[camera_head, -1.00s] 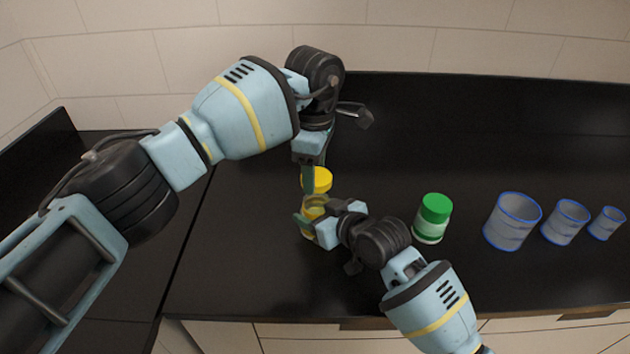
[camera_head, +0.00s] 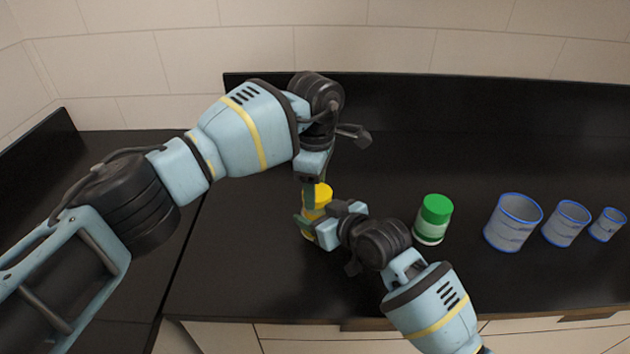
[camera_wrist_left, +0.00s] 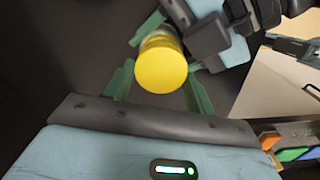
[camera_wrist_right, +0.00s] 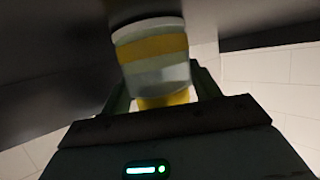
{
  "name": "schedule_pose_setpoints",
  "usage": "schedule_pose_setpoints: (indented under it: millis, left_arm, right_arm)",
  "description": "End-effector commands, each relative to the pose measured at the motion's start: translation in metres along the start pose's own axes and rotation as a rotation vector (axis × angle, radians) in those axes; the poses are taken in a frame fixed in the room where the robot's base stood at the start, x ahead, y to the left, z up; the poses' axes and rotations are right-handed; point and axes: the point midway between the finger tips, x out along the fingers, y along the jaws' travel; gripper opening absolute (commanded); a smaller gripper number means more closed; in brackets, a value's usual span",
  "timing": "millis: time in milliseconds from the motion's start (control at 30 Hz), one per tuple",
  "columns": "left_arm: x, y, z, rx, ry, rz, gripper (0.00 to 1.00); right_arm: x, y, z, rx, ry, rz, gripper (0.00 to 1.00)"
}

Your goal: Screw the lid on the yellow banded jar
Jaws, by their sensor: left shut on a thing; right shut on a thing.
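The yellow lid (camera_head: 323,192) is gripped by my left gripper (camera_head: 313,192), which points down from above. In the left wrist view the round lid (camera_wrist_left: 161,68) sits between the two green fingers. The clear jar with a yellow band (camera_wrist_right: 153,47) stands upright directly under the lid, held from the side by my right gripper (camera_head: 312,226). In the right wrist view the lid (camera_wrist_right: 165,99) lies right against the jar's mouth end. I cannot tell whether any thread is engaged. The gripper fingers partly hide the jar in the head view.
A jar with a green lid (camera_head: 434,219) stands to the right on the black counter (camera_head: 250,270). Three grey cups with blue rims, large (camera_head: 513,223), medium (camera_head: 566,224) and small (camera_head: 607,225), stand further right. The counter behind them is clear.

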Motion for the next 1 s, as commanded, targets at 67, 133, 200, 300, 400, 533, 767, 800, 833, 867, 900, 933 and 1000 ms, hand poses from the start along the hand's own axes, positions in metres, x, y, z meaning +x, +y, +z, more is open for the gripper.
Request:
schedule_pose_setpoints:
  millis: [67,133,200,300,400,533,767,800,833,867,900,933,1000]
  left_arm:
    - [0.0046,-0.0002,-0.0002,0.001,0.000,-0.001,0.34]
    - [0.0070,-0.0002,-0.0003,0.001,0.000,-0.001,0.34]
    - [0.0077,-0.0001,-0.0002,0.002,0.000,-0.001,0.34]
    - [0.0075,0.0000,-0.0002,0.002,0.000,0.000,0.34]
    - [0.0075,0.0000,-0.0002,0.002,0.000,0.000,0.34]
    - [0.0074,0.0000,-0.0002,0.002,0.000,0.000,0.34]
    - [0.0084,-0.0001,-0.0001,0.002,0.000,0.000,0.34]
    - [0.0091,-0.0001,-0.0001,0.002,0.000,0.000,0.34]
    - [0.0096,-0.0001,-0.0001,0.002,0.000,0.000,0.34]
    - [0.0101,-0.0001,-0.0001,0.002,0.000,0.000,0.34]
    - [0.0109,0.0000,-0.0001,0.003,0.000,0.000,0.34]
    - [0.0114,0.0000,-0.0001,0.003,0.000,0.000,0.34]
    - [0.0126,0.0000,-0.0001,0.003,0.000,0.000,0.34]
  right_arm:
    - [0.0001,-0.0001,0.0002,0.000,0.000,0.000,0.21]
    - [0.0001,-0.0001,0.0002,0.000,0.000,0.000,0.21]
    - [0.0001,-0.0001,0.0003,0.001,0.000,0.000,0.21]
    - [0.0001,-0.0001,0.0002,0.001,0.000,0.000,0.21]
    - [0.0001,-0.0001,0.0002,0.001,0.000,0.000,0.21]
    - [0.0001,-0.0001,0.0002,0.001,0.000,0.000,0.21]
    - [0.0001,-0.0001,0.0002,0.001,0.000,0.000,0.21]
    - [0.0001,-0.0001,0.0002,0.001,0.000,0.000,0.21]
    - [0.0001,-0.0001,0.0002,0.001,0.000,0.000,0.21]
    - [0.0001,-0.0001,0.0002,0.001,0.000,0.000,0.21]
    - [0.0001,-0.0001,0.0002,0.001,0.000,0.000,0.21]
    - [0.0001,-0.0001,0.0002,0.001,0.000,0.000,0.21]
    - [0.0001,-0.0002,0.0003,0.001,0.000,0.000,0.21]
